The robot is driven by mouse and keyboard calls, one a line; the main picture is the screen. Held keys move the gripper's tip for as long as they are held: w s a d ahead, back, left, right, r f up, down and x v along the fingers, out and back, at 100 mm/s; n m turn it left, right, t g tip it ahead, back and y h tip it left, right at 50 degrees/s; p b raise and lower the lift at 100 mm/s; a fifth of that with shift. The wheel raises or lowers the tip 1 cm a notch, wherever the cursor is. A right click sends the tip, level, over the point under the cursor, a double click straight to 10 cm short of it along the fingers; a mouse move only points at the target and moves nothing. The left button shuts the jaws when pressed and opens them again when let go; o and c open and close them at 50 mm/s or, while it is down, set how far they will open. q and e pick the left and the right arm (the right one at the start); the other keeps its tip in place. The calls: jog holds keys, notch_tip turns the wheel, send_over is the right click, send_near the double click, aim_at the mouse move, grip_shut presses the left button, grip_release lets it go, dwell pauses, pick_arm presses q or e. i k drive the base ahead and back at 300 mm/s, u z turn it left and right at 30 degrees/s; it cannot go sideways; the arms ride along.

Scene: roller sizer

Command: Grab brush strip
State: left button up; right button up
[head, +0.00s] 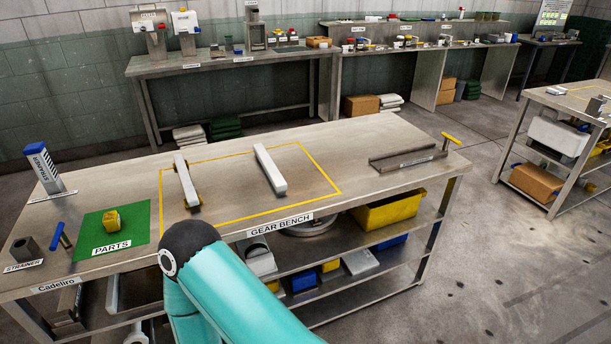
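No thing in view can be told for certain as the brush strip. Two long pale bars lie on the gear bench (345,137) inside a yellow outline. The left bar (186,180) has small yellowish pieces at its ends, and the right bar (270,170) lies apart from it. A small yellow piece (112,219) sits on the green parts mat (134,211). A low metal channel (408,158) lies at the bench's right end. Neither gripper is in view. A teal link of my arm crosses the bench's front edge and hides part of it.
The shelf below holds a yellow bin (388,211). Floor right of the bench is open.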

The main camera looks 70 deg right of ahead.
aim_at(279, 183)
jog(key=z, duration=0.05)
jog(key=k, duration=0.7)
jog(key=z, duration=0.9)
jog(key=i, duration=1)
jog(key=z, duration=0.1)
